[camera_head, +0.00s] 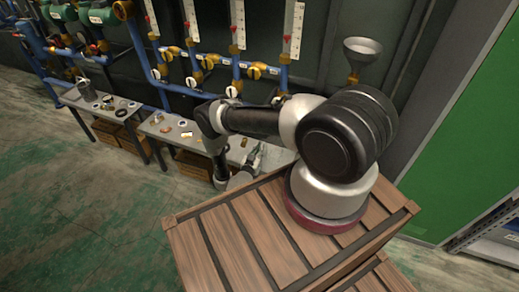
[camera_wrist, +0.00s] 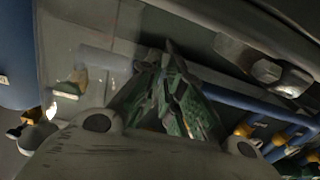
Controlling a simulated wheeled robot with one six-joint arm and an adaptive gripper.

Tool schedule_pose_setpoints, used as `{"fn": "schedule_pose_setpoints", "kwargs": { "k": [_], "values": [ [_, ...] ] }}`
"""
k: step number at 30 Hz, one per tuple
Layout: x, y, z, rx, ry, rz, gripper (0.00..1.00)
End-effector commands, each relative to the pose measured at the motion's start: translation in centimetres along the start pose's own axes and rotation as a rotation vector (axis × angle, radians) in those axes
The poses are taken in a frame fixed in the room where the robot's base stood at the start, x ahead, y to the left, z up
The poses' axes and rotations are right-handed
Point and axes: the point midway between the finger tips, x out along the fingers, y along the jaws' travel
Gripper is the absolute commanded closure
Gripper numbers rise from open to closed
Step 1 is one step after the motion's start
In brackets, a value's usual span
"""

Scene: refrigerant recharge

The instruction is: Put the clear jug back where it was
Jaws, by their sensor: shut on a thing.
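My gripper (camera_head: 254,158) is low over the right end of the near bench in the head view, with the arm reaching down behind the crate. In the wrist view, my gripper (camera_wrist: 168,60) is shut on a glassy, greenish, faceted shape, which I take to be the clear jug (camera_wrist: 172,98). Its outline is dark and broken up, so its rim, handle and contents cannot be made out. In the head view the jug is too small and too hidden by my arm to tell apart.
A grey bench (camera_head: 172,126) holds small parts, and a second bench (camera_head: 75,97) stands left with a metal can (camera_head: 87,90). Blue pipes (camera_head: 140,60) with yellow valves run along the wall behind. A slatted wooden crate (camera_head: 235,240) fills the foreground. Green floor lies open at left.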

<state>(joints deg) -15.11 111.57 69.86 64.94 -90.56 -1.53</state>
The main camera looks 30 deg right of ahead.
Motion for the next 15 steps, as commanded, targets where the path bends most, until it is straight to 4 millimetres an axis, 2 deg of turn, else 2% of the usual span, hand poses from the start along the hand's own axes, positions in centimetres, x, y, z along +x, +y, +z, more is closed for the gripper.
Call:
{"fn": "schedule_pose_setpoints", "kwargs": {
  "k": [2,3,6,15],
  "values": [
    [-0.01,0.01,0.23,0.0,0.0,0.0,1.0],
    [0.0,-0.01,0.22,0.0,0.0,0.0,0.87],
    [0.0,-0.01,0.2,0.0,0.0,0.0,0.71],
    [0.0,-0.01,0.1,0.0,0.0,0.0,0.71]
  ]
}}
